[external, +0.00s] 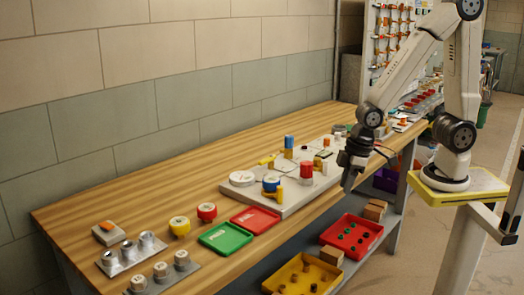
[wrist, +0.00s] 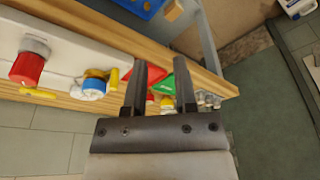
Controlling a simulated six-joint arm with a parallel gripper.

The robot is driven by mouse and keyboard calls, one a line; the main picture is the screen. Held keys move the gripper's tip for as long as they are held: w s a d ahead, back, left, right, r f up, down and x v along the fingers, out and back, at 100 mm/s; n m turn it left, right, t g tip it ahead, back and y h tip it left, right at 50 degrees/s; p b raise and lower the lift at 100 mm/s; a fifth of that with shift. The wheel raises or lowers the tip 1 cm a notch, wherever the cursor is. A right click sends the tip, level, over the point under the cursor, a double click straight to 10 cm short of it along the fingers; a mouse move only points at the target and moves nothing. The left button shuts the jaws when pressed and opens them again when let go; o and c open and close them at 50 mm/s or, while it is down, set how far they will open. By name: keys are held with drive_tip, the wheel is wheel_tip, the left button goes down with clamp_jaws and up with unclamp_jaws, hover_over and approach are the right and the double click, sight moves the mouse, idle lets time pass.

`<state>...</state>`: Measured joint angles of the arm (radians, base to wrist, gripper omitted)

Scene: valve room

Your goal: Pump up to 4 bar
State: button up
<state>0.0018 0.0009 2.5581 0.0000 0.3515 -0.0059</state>
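A light panel (external: 300,197) on the bench carries the fittings. A round white dial like a gauge (external: 242,177) is at its left end; its reading is too small to tell. A red-topped cylinder (external: 306,170) stands near the front edge and shows in the wrist view (wrist: 27,68). A blue knob with a white rim (external: 271,183) sits left of it, also in the wrist view (wrist: 94,84). A taller blue piece (external: 289,142) stands behind. I cannot tell which part is the pump. My gripper (external: 347,178) is open and empty (wrist: 163,74), right of the panel, touching nothing.
Green (external: 226,237) and red (external: 255,220) trays, yellow (external: 179,226) and red (external: 207,211) round pieces and metal fittings lie at the left of the bench (external: 75,205). Red (external: 351,252) and yellow (external: 290,273) bins are below. The wall closes the back.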

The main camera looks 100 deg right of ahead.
drive_tip(key=o, duration=0.7)
drive_tip(key=shift+w+d, duration=0.35)
drive_tip(key=shift+d, duration=0.1)
drive_tip(key=w+d+n+g, duration=0.1)
drive_tip(key=w+d+n, duration=0.3)
drive_tip(key=d, duration=0.7)
drive_tip(key=shift+w+r+n, duration=0.3)
drive_tip(key=shift+r+n, duration=0.15)
drive_tip(key=shift+n, duration=0.35)
drive_tip(key=n+g, duration=0.2)
drive_tip(key=n, duration=0.3)
hover_over(307, 162)
drive_tip(key=shift+r, duration=0.2)
drive_tip(key=shift+a, duration=0.1)
drive_tip(key=shift+f, duration=3.95)
drive_tip(key=c, duration=1.3)
